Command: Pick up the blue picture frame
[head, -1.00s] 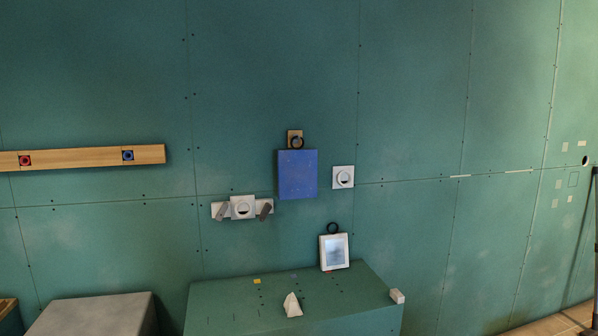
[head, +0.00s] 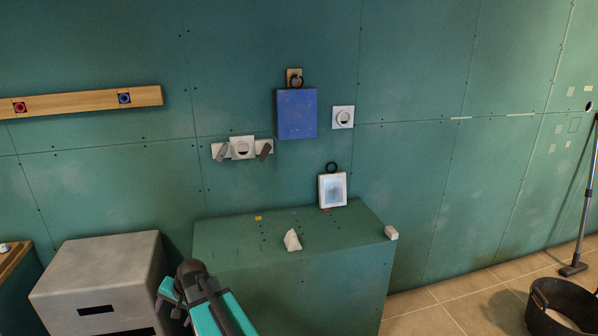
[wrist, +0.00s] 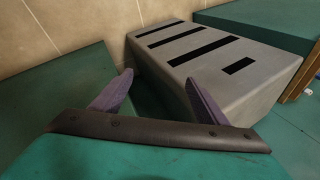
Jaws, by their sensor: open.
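The blue picture frame (head: 296,114) hangs on the green wall, with a dark ring (head: 296,82) at its top in front of a small wooden block. A white frame (head: 332,190) with a pale blue picture and a dark ring on top stands on the green box below it. In the wrist view my gripper (wrist: 162,92) is open and empty, its two purple fingers apart, facing a grey slotted cabinet. The blue frame does not show in the wrist view. My teal arm shows at the bottom of the head view, well below and left of the blue frame.
The green box (head: 300,262) under the frame bears a white crumpled piece (head: 292,240) and a small white block (head: 391,233). The grey cabinet (head: 100,272) stands left, a black bucket (head: 562,306) right. Floor between is free.

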